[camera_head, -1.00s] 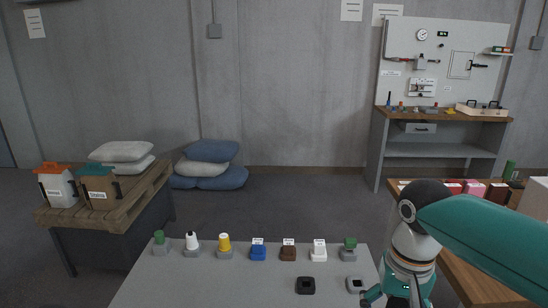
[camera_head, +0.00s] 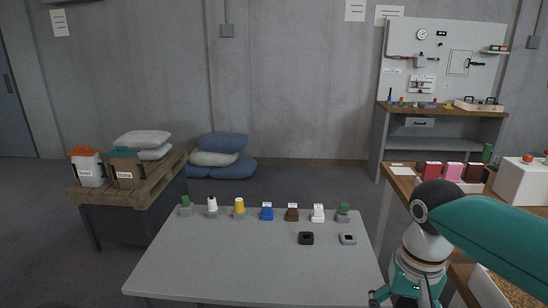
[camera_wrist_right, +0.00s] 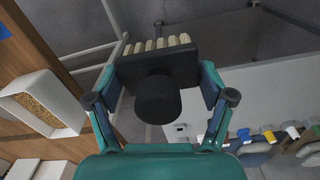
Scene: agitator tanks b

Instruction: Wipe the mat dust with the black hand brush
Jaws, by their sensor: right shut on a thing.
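The black hand brush (camera_wrist_right: 158,98) is in the right wrist view, with a round dark handle end towards the camera and a row of pale bristle tufts on its far side. My right gripper (camera_wrist_right: 160,78) is shut on it, one finger at each side of its block. In the head view my right gripper (camera_head: 408,292) is at the bottom right, cut off by the frame edge, beside the right end of the grey table; the brush is not visible there. My left gripper is not in view.
The grey table (camera_head: 250,265) holds several coloured knobs and two small sockets along its far side. A wooden bench (camera_head: 402,180) with boxes stands at the right. A white tray of tan grains (camera_wrist_right: 38,103) shows in the wrist view. Open floor lies behind the table.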

